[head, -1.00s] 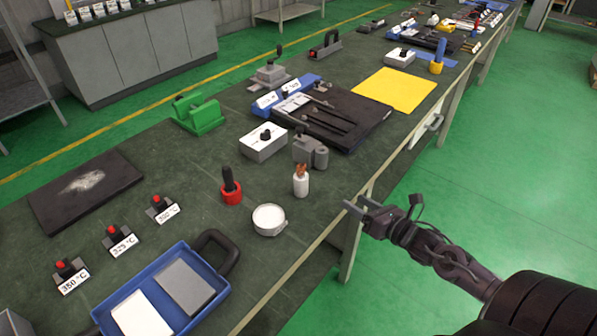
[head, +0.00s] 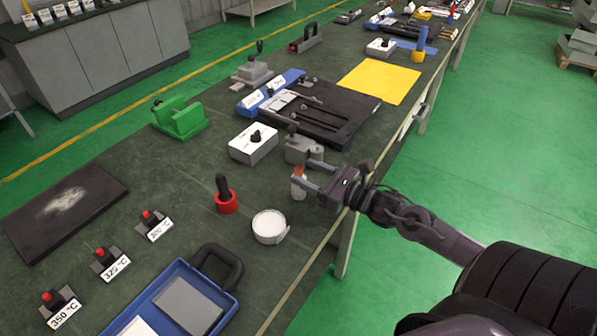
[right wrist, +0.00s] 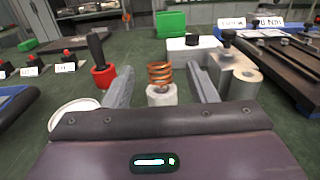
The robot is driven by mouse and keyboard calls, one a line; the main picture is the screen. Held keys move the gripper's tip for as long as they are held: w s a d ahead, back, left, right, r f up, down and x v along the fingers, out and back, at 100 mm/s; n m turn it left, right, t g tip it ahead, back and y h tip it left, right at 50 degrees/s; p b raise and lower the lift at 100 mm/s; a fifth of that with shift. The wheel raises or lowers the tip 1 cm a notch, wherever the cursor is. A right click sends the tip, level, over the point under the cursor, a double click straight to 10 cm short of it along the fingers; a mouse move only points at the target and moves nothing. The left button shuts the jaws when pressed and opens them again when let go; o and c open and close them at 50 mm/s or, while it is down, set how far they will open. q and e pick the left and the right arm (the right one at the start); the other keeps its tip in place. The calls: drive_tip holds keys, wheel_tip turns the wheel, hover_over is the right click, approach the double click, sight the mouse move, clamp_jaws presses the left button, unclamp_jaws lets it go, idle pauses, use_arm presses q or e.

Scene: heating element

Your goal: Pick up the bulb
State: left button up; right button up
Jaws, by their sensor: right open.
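A white cylinder with a copper coil on top stands upright near the bench's front edge; I cannot tell whether it is the bulb, and no clear glass bulb shows. In the head view my right gripper partly covers the cylinder (head: 298,188). In the right wrist view its coil (right wrist: 160,75) and white base (right wrist: 162,96) show between the fingers. My right gripper (head: 303,173) is open, with a finger on each side of the cylinder in the right wrist view (right wrist: 158,72) and gaps on both sides. My left gripper is out of view.
A round white dish (head: 268,226) and a red-based black-handled tool (head: 225,197) stand to the left. A grey metal block (head: 302,150) is close behind the gripper. A white switch box (head: 253,144) and black tray (head: 345,130) stand farther back. A blue tray (head: 172,272) is front left.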

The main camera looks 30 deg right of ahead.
drive_tip(key=shift+p+x, duration=0.65)
drive_tip(key=shift+x, duration=1.85)
drive_tip(key=shift+f, duration=0.15)
drive_tip(key=c, duration=1.1)
